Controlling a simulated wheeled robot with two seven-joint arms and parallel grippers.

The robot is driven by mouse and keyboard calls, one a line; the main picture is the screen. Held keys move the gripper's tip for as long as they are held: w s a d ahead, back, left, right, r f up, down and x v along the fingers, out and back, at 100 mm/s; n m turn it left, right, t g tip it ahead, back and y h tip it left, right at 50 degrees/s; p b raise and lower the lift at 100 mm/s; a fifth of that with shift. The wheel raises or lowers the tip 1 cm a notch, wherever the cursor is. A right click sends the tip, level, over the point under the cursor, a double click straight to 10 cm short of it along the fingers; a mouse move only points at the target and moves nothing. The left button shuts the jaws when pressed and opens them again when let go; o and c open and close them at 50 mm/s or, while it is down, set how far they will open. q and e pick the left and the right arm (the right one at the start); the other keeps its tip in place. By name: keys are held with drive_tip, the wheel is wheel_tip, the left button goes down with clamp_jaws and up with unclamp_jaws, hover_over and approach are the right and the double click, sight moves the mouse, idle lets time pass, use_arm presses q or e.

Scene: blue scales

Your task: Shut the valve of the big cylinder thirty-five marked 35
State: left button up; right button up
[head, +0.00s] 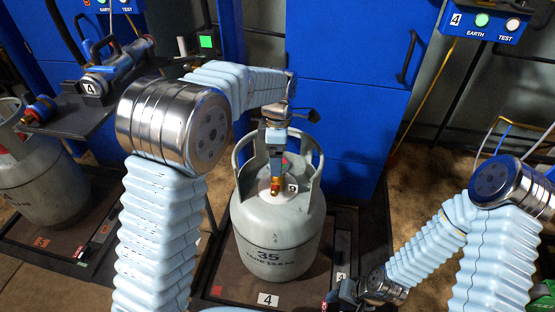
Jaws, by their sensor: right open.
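The big grey cylinder (290,228), marked 35, stands upright in the middle of the head view. Its brass and red valve (275,188) shows inside the collar. My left gripper (275,160) points down inside the collar, right above the valve. Its fingers are too small and covered to tell whether they touch the valve or are open. My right gripper (342,294) is open, low and to the right of the cylinder, near the scale's front corner, partly cut off by the bottom edge.
The cylinder stands on a dark scale platform (232,283) labelled 4. Another grey cylinder (45,185) stands on a platform at left. A shelf with a blue and grey tool (115,70) is at upper left. Blue cabinets (350,60) stand behind. An EARTH/TEST box (487,20) hangs at upper right.

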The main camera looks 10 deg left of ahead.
use_arm(q)
drive_tip(key=shift+f, duration=0.95)
drive_tip(key=shift+c, duration=0.3)
drive_tip(key=c, duration=1)
